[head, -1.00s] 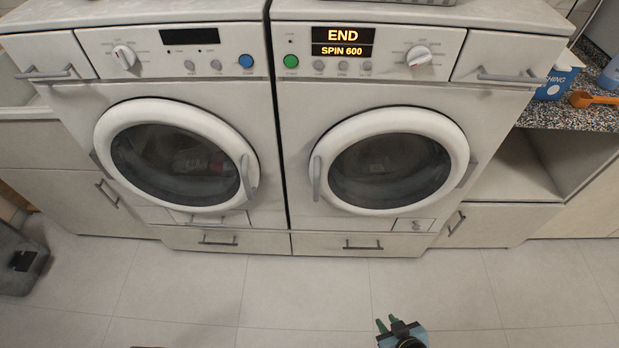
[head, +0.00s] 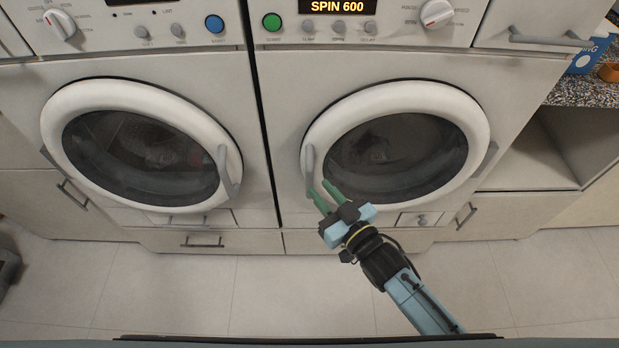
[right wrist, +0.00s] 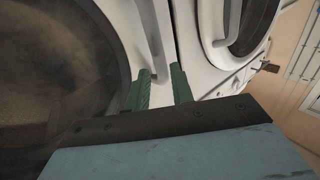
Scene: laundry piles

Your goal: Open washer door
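The right-hand machine shows "SPIN 600" on its display (head: 338,6). Its round white-rimmed door (head: 478,120) is shut, with dark glass and a grey vertical handle (head: 309,170) on the left side. My right gripper (head: 322,196) has green fingers, spread apart and empty, near the lower end of that handle. In the right wrist view, the gripper (right wrist: 162,88) shows a gap between its fingers, with the handle (right wrist: 151,30) just beyond them. Whether a finger touches the handle I cannot tell. My left gripper is out of view.
A second, similar machine with a shut door (head: 75,105) stands at the left, its handle (head: 226,170) facing the right machine. Drawers run below both. An open shelf (head: 530,160) and a speckled counter (head: 575,92) are at the right. The tiled floor (head: 210,290) in front is clear.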

